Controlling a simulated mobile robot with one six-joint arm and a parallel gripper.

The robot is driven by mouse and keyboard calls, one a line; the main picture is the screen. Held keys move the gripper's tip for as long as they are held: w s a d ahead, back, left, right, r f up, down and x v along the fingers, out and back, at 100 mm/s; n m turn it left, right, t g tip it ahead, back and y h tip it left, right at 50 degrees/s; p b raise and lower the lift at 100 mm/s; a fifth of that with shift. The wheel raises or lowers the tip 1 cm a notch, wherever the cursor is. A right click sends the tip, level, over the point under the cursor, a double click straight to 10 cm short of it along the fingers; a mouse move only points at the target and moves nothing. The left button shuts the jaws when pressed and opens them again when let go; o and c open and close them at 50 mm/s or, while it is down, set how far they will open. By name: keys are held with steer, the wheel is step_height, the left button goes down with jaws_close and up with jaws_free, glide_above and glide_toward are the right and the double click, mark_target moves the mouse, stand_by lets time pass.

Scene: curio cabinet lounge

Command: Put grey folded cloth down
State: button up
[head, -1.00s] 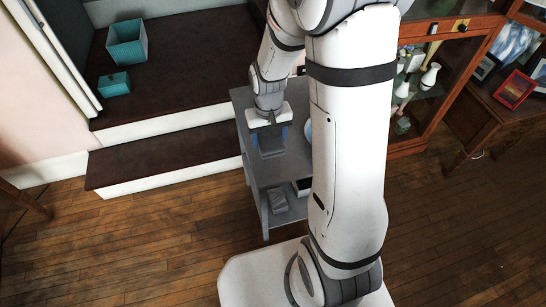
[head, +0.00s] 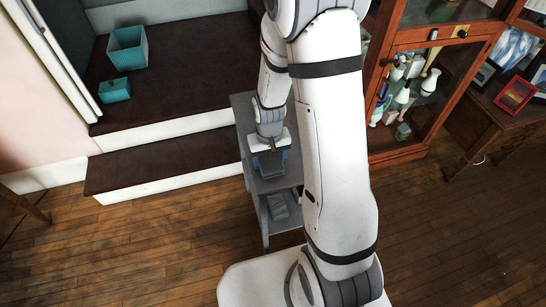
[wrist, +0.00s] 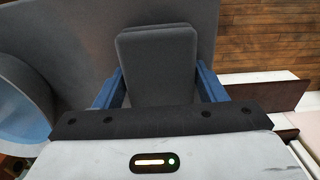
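The grey folded cloth (wrist: 158,62) sits between the two blue fingers of my gripper (wrist: 160,84) in the wrist view. The fingers touch its two sides, so my gripper is shut on it. In the head view the cloth (head: 270,164) shows under my gripper (head: 270,157), over the top of a grey shelf cart (head: 241,112). I cannot tell whether the cloth touches the cart top. My arm hides the right part of the cart.
A round blue-grey bowl (wrist: 22,105) stands left of the cloth in the wrist view. A grey item (head: 277,207) lies on the cart's lower shelf. Dark carpeted steps (head: 165,165) lie left, with two teal boxes (head: 127,50) (head: 115,90). A glass cabinet (head: 412,90) stands right.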

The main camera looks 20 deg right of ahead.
steer(key=o, duration=0.4)
steer(key=shift+c, duration=0.2)
step_height(320, 180, up, 12)
steer(key=f+p, duration=0.1)
steer(key=s+d+r+t, duration=0.1)
steer(key=s+r+t, duration=0.1)
steer(key=s+r, duration=1.1)
steer(key=shift+s+r, duration=0.35)
steer(key=shift+s, duration=0.05)
steer(key=shift+d, duration=0.1)
